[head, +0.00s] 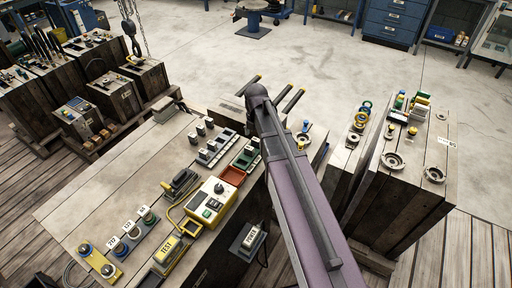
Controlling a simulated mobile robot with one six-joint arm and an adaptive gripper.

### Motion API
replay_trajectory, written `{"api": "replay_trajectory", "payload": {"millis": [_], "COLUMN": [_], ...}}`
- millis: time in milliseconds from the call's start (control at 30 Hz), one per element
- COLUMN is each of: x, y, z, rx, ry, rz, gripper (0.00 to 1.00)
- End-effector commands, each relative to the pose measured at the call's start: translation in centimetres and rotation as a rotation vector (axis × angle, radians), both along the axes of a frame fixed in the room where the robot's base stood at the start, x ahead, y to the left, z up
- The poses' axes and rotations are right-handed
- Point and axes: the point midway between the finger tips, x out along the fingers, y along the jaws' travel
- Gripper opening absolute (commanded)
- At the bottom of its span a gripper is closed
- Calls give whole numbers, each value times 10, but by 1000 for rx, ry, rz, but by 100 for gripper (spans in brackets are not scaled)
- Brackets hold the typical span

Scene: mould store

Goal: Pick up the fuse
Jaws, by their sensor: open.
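I cannot tell for sure which small part is the fuse. Several small dark-grey blocks (201,130) stand near the grey tray (209,154) on the wooden bench top. Nearer, a row of round parts with white number tags (131,230) sits on grey and blue bases at the bench's front left. My arm rises from the bottom and crosses the right part of the bench.
A yellow and white control box (211,201), a red tray (232,175), a green tray (246,153) and a yellow TEST unit (170,251) crowd the bench. Wooden blocks with rings (392,160) stand right. A chain hook (129,28) hangs back left. Open floor (330,60) lies beyond.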

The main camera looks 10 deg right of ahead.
Motion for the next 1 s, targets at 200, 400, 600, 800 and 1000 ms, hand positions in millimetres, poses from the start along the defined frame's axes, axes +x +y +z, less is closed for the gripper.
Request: {"api": "replay_trajectory", "payload": {"millis": [200, 400, 600, 800, 1000], "x": [0, 0, 0, 0, 0], "y": [0, 0, 0, 0, 0], "z": [-18, -22, -21, -22, -21], "rx": [0, 0, 0, 0, 0], "ry": [0, 0, 0, 0, 0], "rz": [0, 0, 0, 0, 0], "gripper": [91, 91, 91, 91, 82]}}
